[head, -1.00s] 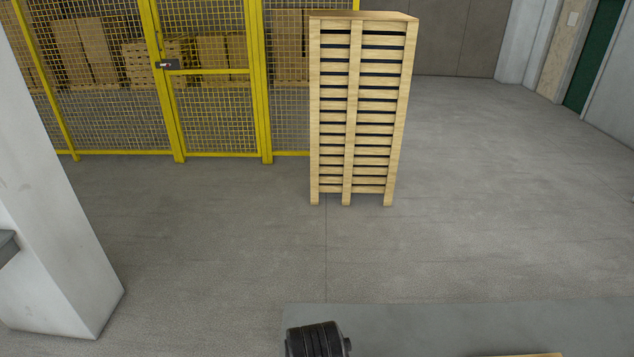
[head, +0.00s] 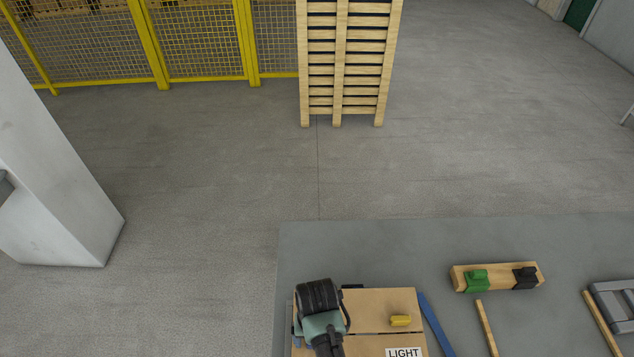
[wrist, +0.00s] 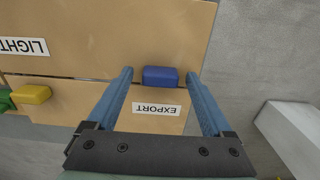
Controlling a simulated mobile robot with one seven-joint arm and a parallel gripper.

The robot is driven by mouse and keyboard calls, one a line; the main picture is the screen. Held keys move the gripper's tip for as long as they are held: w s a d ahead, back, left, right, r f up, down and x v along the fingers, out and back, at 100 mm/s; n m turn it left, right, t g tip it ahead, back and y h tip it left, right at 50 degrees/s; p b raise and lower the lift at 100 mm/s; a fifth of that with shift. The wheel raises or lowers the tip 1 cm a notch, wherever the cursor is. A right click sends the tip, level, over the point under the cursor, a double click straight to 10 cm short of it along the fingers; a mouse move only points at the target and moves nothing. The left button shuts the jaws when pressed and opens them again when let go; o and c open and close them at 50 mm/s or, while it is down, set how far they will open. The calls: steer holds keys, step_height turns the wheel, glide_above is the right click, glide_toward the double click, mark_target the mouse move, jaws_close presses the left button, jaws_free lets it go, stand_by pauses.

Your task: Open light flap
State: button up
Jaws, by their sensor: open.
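A tan box top (head: 370,302) is split into panels by a thin seam. The "LIGHT" label (head: 403,352) lies on the near side of the seam, and a yellow knob (head: 400,320) on the far side. In the wrist view, the LIGHT label (wrist: 22,46) is upside down at left, with the yellow knob (wrist: 30,94) across the seam. My gripper (wrist: 160,75) is open; its blue fingers stand on either side of a blue knob (wrist: 160,77) beside an "EXPORT" label (wrist: 157,109). No contact is clear. The panels shown look flat. In the head view, my wrist covers the box's left part.
A green knob (wrist: 5,100) shows at the wrist view's left edge. Right of the box lie a blue bar (head: 436,325), a wooden stick (head: 486,328) and a wooden block with green and black pieces (head: 498,276). A pale pillar (head: 55,190) stands at left.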

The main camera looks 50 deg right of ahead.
steer(key=shift+f, duration=0.1)
jaws_close()
stand_by(0.4)
